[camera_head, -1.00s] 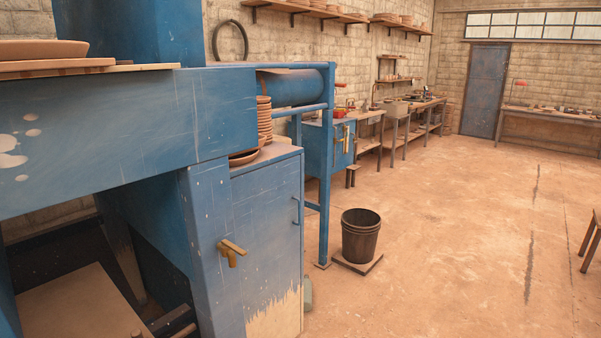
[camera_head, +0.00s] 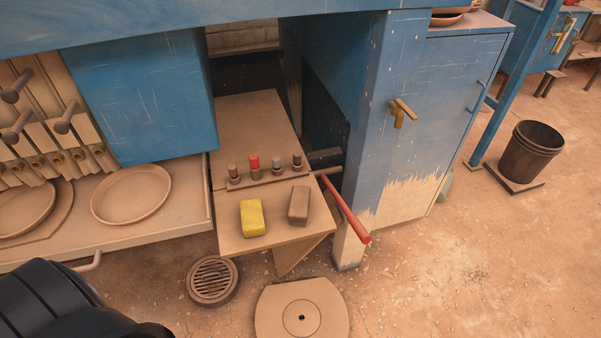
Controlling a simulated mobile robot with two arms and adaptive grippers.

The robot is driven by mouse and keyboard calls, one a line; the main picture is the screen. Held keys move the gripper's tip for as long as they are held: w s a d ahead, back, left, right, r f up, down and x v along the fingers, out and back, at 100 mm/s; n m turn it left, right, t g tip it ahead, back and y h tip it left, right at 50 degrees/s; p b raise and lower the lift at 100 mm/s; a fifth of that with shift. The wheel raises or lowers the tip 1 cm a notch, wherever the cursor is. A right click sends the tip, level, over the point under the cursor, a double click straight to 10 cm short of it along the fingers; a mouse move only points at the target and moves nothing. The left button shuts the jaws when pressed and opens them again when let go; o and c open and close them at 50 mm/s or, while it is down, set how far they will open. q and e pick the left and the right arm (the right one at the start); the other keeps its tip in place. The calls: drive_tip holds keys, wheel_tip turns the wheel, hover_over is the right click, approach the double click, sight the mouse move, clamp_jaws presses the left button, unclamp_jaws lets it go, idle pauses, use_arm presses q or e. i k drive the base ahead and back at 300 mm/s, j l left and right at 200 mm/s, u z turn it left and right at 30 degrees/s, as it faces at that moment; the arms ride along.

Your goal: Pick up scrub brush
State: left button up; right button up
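A brown block (camera_head: 299,205), possibly the scrub brush, lies on the low wooden shelf between the blue machine's legs. Its underside is hidden, so I cannot tell whether it has bristles. A yellow sponge-like block (camera_head: 252,218) lies just left of it, apart from it. A black, rounded part of my own arm shows at the lower left corner, well away from both blocks. No fingertips of either gripper are in view.
Several small knobs (camera_head: 254,163) stand in a row behind the blocks. A red-tipped lever (camera_head: 347,212) sticks out at their right. A floor drain (camera_head: 213,280) and round plate (camera_head: 302,316) lie in front.

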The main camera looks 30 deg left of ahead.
sight(298, 212)
drive_tip(key=u, duration=0.8)
drive_tip(key=l+u, duration=0.1)
drive_tip(key=l, duration=0.2)
